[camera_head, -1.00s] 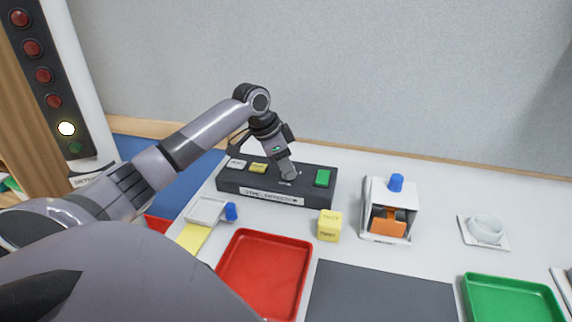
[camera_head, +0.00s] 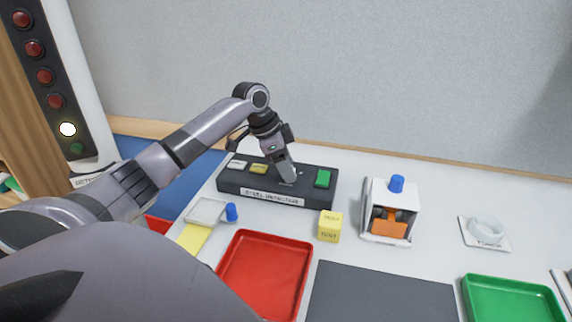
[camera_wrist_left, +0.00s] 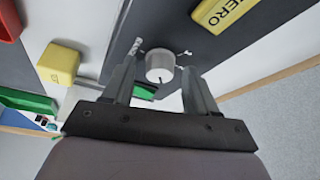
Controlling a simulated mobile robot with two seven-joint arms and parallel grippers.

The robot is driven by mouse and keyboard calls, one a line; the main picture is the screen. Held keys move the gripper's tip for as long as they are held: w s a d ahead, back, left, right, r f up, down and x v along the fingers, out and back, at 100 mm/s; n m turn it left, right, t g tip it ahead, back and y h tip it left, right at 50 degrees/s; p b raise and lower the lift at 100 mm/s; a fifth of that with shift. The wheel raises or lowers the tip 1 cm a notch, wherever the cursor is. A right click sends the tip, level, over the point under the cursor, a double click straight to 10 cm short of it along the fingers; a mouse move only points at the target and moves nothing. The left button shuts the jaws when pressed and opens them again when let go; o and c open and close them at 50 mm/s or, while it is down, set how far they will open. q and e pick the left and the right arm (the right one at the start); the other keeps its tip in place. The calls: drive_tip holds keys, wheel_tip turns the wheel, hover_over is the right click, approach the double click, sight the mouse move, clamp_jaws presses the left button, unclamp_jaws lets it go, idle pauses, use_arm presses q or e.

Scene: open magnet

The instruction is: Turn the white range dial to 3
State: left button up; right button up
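The white range dial (camera_wrist_left: 160,65) shows in the left wrist view as a short round knob with a dark pointer mark, on the dark panel of the control box (camera_head: 228,184). My left gripper (camera_wrist_left: 159,68) points down at it, one finger on each side of the dial. The fingers are apart; I cannot tell whether they touch it. In the head view my left gripper (camera_head: 288,180) is over the box's top and hides the dial. The scale numbers are not readable. My right gripper is not in view.
A lamp column (camera_head: 52,85) is at left.

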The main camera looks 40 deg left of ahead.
use_arm(q)
drive_tip(key=v, duration=0.7)
drive_tip(key=shift+b, duration=0.35)
idle(0.5)
